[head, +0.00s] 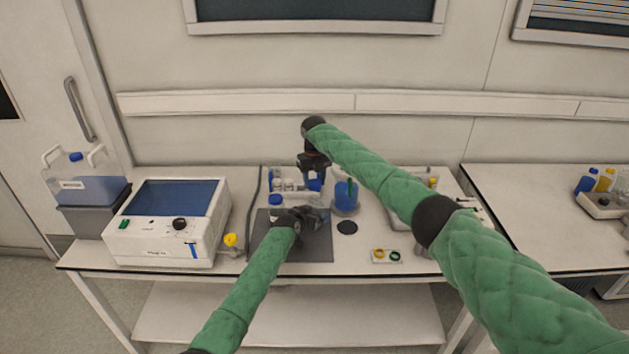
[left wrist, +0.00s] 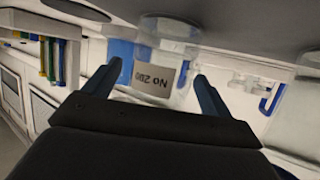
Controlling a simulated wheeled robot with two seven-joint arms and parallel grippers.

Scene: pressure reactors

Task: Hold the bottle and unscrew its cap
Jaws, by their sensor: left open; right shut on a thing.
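The fingers are apart, with no clear contact on the bottle. In the head view my left gripper (head: 316,213) is low over the dark mat. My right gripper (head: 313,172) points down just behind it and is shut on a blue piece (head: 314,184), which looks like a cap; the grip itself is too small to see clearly. A blue-capped bottle (head: 275,202) stands left of my grippers.
A dark mat (head: 318,250) lies on the bench. A white instrument (head: 160,238) stands left, a beaker with blue contents (head: 345,196) right. A small tray with coloured rings (head: 386,256) and a black disc (head: 347,227) lie right of the mat. A rack with vials (head: 283,184) stands behind.

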